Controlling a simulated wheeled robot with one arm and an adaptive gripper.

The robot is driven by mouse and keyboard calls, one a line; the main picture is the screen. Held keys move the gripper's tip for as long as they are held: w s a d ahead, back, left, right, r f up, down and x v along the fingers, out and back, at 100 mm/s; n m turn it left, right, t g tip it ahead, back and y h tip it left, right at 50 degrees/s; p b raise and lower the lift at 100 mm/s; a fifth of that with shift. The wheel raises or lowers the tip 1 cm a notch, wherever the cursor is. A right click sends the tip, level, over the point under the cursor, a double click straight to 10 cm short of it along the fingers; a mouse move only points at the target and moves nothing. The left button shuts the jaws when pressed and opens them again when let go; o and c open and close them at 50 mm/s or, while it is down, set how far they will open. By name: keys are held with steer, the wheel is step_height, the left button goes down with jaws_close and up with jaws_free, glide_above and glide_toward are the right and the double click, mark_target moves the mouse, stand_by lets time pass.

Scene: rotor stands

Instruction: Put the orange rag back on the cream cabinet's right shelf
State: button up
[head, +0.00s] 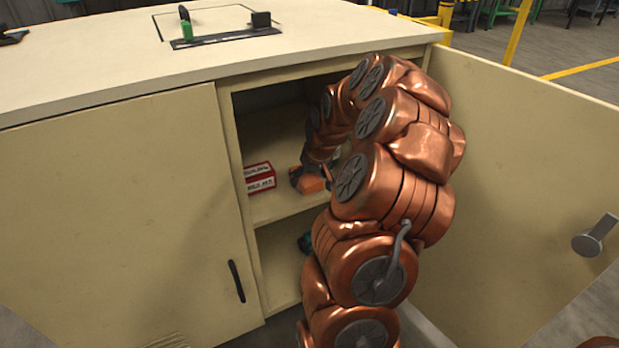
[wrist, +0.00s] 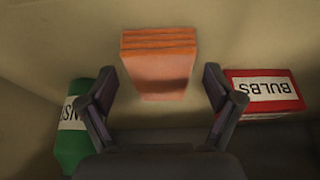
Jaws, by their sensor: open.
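The orange rag (wrist: 158,70) is a folded, layered block. In the wrist view it sits between and just beyond the fingertips of my gripper (wrist: 160,84), with a gap on both sides. The fingers are spread open and do not visibly touch it. In the head view my gripper (head: 300,178) is inside the cream cabinet (head: 120,190), over its upper right shelf (head: 275,208), with the orange rag (head: 312,184) at its fingers. The rag appears to rest on the shelf, though my arm hides part of this area.
A red box marked BULBS (wrist: 265,92) stands right of the rag in the wrist view; the red box (head: 259,178) is left of my gripper in the head view. A green container (wrist: 72,140) is at left. The open door (head: 530,180) bounds the right side.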

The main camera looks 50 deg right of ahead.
steer(key=p+v, duration=0.1)
steer(key=v, duration=0.6)
steer(key=shift+s+r+p, duration=0.1)
steer(key=shift+r+p, duration=0.05)
steer(key=shift+p, duration=0.25)
steer(key=shift+s, duration=0.1)
